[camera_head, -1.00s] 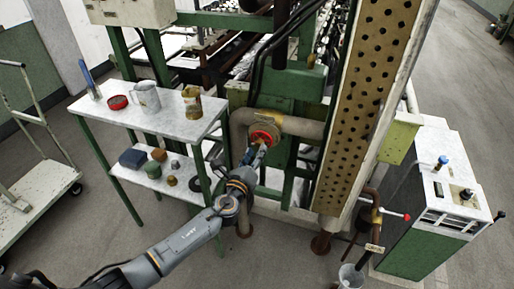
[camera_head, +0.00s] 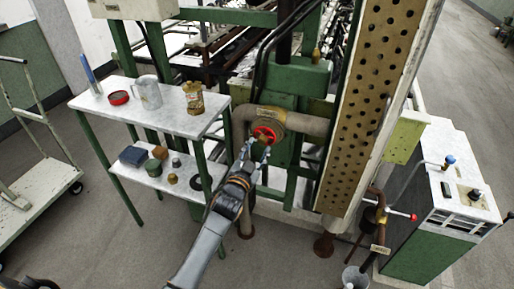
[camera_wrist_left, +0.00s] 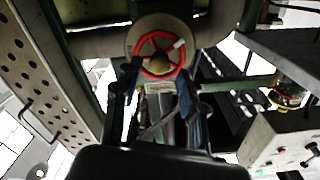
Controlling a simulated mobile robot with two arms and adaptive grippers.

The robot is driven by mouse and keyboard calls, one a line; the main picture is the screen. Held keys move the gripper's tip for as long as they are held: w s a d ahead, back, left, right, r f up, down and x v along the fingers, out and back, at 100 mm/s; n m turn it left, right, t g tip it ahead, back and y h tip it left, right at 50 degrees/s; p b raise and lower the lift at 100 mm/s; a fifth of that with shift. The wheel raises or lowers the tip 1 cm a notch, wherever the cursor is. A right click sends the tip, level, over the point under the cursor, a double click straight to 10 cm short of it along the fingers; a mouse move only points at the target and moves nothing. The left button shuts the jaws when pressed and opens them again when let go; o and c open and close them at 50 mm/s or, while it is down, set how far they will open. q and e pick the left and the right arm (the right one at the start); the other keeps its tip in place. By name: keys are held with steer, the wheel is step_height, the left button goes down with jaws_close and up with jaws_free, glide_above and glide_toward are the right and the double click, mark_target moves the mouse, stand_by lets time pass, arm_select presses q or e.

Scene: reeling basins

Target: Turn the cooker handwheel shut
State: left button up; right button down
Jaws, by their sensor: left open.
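The red cooker handwheel (camera_head: 264,134) sits on a brown pipe fitting in front of the green machine. It also shows in the left wrist view (camera_wrist_left: 160,54), a red ring with a dark brass-coloured hub and a pale tag on its rim. My left gripper (camera_head: 256,150) is open just below and in front of the wheel. In the left wrist view its two blue-padded fingers (camera_wrist_left: 157,85) stand apart, with the wheel between and beyond their tips. I cannot tell whether a finger touches the rim. My right gripper is not in view.
A perforated tan column (camera_head: 365,100) rises just right of the wheel. A small table (camera_head: 165,115) with a jug, a red tin and a brass pot stands left. A green-and-white cabinet (camera_head: 445,190) and a bucket (camera_head: 354,278) are at the right.

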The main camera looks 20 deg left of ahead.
mark_target(261, 143)
arm_select(q)
steer(key=n, duration=0.3)
steer(key=shift+r+n+p, duration=0.1)
steer(key=shift+n+p, duration=0.2)
steer(key=shift+p, duration=0.1)
steer(key=shift+n, duration=0.6)
steer(key=shift+w+b, duration=0.6)
steer(key=shift+w, duration=0.95)
jaws_close()
steer(key=shift+m, duration=0.9)
steer(key=m, duration=0.2)
steer(key=shift+m+p, duration=0.35)
steer(key=shift+m, duration=0.05)
steer(key=m, duration=0.8)
steer(key=shift+f+b, duration=0.2)
steer(key=shift+b, duration=0.15)
steer(key=m, duration=1)
steer(key=shift+r+m, duration=0.15)
steer(key=shift+m, duration=1.25)
jaws_free()
